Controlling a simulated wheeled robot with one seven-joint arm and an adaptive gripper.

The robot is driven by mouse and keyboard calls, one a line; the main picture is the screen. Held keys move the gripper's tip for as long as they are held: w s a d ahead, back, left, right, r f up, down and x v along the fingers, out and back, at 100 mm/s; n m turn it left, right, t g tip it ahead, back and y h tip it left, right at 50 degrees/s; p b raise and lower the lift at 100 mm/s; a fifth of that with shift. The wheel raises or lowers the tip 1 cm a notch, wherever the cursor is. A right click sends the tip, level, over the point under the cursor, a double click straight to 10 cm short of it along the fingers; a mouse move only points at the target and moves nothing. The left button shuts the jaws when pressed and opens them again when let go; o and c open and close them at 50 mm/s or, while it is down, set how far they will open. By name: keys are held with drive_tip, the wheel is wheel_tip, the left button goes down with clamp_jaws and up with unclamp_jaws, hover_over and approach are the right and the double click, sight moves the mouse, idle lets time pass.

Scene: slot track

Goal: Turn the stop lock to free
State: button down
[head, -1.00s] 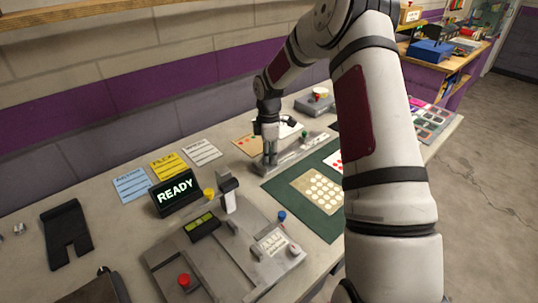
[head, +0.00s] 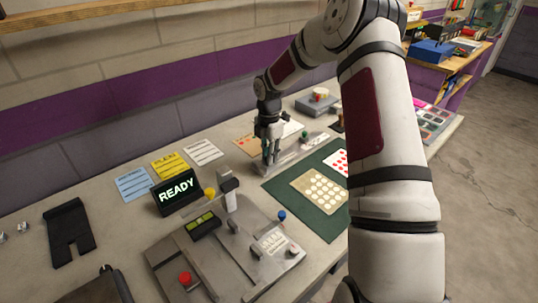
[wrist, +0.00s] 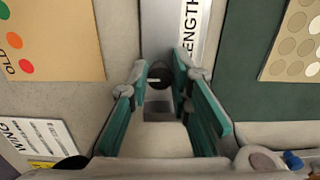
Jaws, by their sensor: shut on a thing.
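The stop lock looks to be the small dark round knob (wrist: 159,76) on the grey metal slot track (wrist: 152,20), with a pale mark across its top. My gripper (wrist: 161,70) has its teal fingers on both sides of this knob, close in at the tips, and is shut on it. In the head view my gripper (head: 269,158) points down at the near-left end of the track (head: 308,152), and its fingers hide the knob there. A white label (wrist: 191,25) ending in "NGTH" lies along the track. I cannot read any lock marking.
A green mat (head: 290,195) with a dotted card (head: 321,192) lies right of the track. A grey control panel (head: 225,250) and a READY display (head: 177,190) stand nearer. Paper cards (head: 203,151) lie on the left. A grey box (head: 316,103) stands behind.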

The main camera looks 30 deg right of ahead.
idle(0.3)
drive_tip(key=c, duration=1.5)
unclamp_jaws()
drive_tip(key=shift+o, duration=0.2)
wheel_tip(320, 180, up, 12)
